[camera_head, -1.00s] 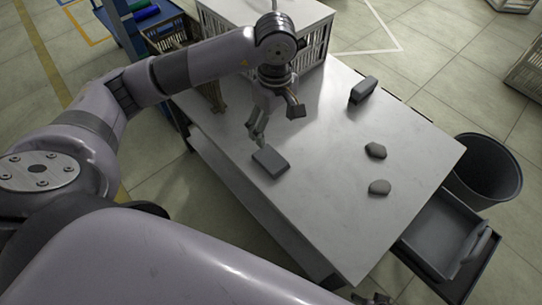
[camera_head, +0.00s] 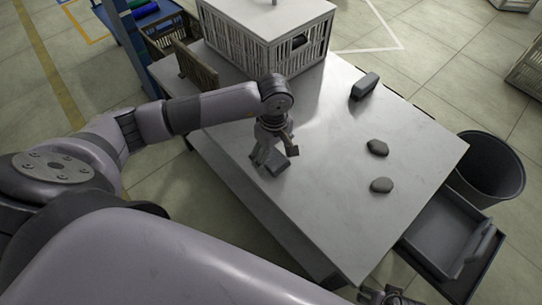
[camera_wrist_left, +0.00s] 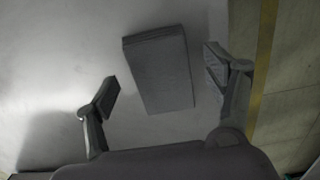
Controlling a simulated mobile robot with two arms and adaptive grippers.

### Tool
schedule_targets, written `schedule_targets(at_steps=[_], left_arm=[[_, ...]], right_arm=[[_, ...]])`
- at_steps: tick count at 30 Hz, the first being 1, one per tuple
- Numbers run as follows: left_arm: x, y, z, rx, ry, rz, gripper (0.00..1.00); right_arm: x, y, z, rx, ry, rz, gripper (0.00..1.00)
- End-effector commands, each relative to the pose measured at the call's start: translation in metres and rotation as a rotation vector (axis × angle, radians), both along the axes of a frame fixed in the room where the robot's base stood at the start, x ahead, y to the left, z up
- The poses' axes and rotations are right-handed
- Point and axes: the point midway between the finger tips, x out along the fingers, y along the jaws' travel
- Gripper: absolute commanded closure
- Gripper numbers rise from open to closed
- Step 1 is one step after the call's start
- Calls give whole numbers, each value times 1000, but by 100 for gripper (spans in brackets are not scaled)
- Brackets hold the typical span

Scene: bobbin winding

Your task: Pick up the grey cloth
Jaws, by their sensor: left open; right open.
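The grey cloth (camera_head: 275,168) is a flat folded rectangle on the light table, near its left edge in the head view. My left gripper (camera_head: 272,154) is just above it and partly hides it. In the left wrist view the cloth (camera_wrist_left: 158,72) lies between the two spread fingers, with a gap on each side, closer to the right finger. My left gripper is open and holds nothing. My right gripper (camera_head: 387,296) shows only in part at the bottom edge of the head view, away from the cloth.
A dark grey block (camera_head: 364,87) and two grey stone-like pieces, one (camera_head: 377,147) above the other (camera_head: 381,185), lie to the right on the table (camera_head: 330,215). A white slatted crate (camera_head: 232,47) stands at the back. A black bin (camera_head: 489,170) and an open grey drawer (camera_head: 440,235) are at the right.

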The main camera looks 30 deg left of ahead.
Motion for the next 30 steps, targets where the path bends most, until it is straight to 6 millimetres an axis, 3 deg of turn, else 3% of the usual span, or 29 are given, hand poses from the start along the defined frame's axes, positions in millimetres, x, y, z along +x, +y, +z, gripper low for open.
schedule_targets(at_steps=[7, 27, 30], left_arm=[[0, 0, -4, 1, -1, 0, 23], [0, 0, -4, 1, -1, 0, 68], [0, 0, -4, 1, -1, 0, 71]], right_arm=[[0, 0, 1, 0, 1, 0, 37], [-1, 1, 1, 1, 1, 0, 37], [-1, 1, 1, 1, 1, 0, 37]])
